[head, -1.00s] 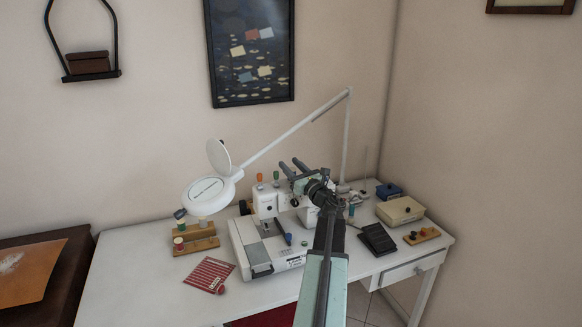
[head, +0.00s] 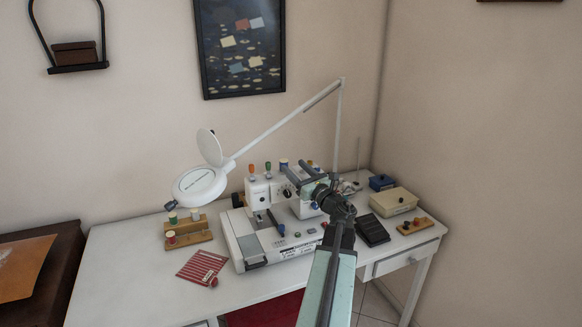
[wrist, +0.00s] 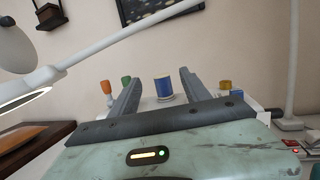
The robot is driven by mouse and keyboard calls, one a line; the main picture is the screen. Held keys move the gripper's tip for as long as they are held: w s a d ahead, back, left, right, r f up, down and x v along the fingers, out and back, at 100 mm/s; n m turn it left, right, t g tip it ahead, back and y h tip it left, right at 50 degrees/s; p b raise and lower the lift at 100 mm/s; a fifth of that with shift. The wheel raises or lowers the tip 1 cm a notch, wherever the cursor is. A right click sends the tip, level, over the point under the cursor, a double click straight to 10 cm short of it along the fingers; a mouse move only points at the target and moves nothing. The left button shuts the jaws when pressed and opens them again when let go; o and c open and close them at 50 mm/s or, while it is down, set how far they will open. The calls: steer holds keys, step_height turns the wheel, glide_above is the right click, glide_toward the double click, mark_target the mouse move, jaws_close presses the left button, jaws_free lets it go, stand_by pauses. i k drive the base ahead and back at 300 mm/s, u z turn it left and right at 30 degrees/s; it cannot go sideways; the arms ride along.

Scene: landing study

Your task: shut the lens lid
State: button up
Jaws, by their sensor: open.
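The magnifier lamp head (head: 200,186) is a white ring with a lens, on a jointed arm above the left part of the desk. Its lens lid (head: 209,147) is a round pale disc standing up, tilted, at the back edge of the ring; it is open. In the wrist view the lid (wrist: 14,50) shows at the upper left, above part of the lamp ring (wrist: 24,93). My gripper (head: 293,167) is open and empty, to the right of the lamp and in front of the sewing machine's top. In the wrist view its fingers (wrist: 161,77) are apart.
The sewing machine (head: 236,241) with several thread spools stands below my gripper. The lamp arm (head: 285,122) slants up to the right behind it. A wooden spool rack (head: 190,241) stands under the lamp. A cream box (head: 393,202) and black pedal (head: 372,230) are at right.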

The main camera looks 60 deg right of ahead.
mark_target(209, 147)
steer(key=k, duration=1)
